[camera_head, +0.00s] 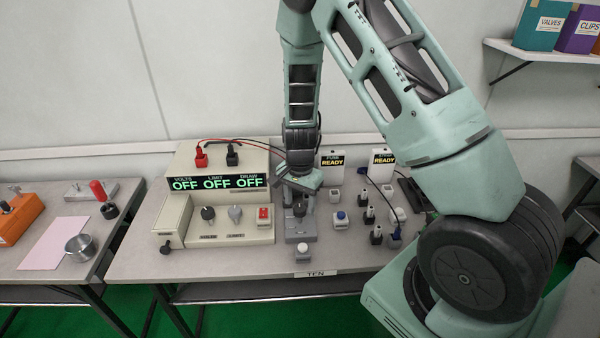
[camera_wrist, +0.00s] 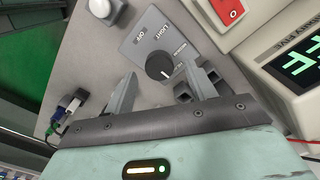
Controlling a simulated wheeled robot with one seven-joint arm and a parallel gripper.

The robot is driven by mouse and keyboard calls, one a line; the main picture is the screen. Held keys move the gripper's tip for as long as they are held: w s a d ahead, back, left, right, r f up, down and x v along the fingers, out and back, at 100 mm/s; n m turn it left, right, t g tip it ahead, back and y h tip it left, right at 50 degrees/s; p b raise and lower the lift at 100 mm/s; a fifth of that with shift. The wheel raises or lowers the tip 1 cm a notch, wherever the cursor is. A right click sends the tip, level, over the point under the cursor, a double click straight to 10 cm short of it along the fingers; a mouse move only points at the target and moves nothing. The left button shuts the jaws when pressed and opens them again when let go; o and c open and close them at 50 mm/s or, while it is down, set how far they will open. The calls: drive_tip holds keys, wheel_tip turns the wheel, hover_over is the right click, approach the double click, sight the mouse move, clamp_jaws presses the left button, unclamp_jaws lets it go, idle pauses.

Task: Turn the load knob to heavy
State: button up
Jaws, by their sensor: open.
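The load knob (camera_wrist: 158,66) is a round black dial with a white mark on a small grey box (camera_wrist: 141,52). In the wrist view, OFF and LIGHT are readable on the box; a third label near the right finger is too small to read surely. The white mark points to the lower right, towards the right finger. My gripper (camera_wrist: 161,72) is open, with one finger on each side of the knob; I cannot tell whether they touch it. In the head view, my gripper (camera_head: 302,184) is over the grey box (camera_head: 301,231), partly hiding the knob.
A beige tester (camera_head: 218,238) with dials, a red switch (camera_head: 263,213) and displays reading OFF stands just left. A white button (camera_head: 303,247) sits in front. Blue and black plugs (camera_head: 376,236) stand right. Two READY signs (camera_head: 332,166) are behind.

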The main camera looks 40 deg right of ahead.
sight(300, 208)
wheel_tip(300, 208, up, 16)
idle(0.3)
drive_tip(key=shift+f, duration=0.15)
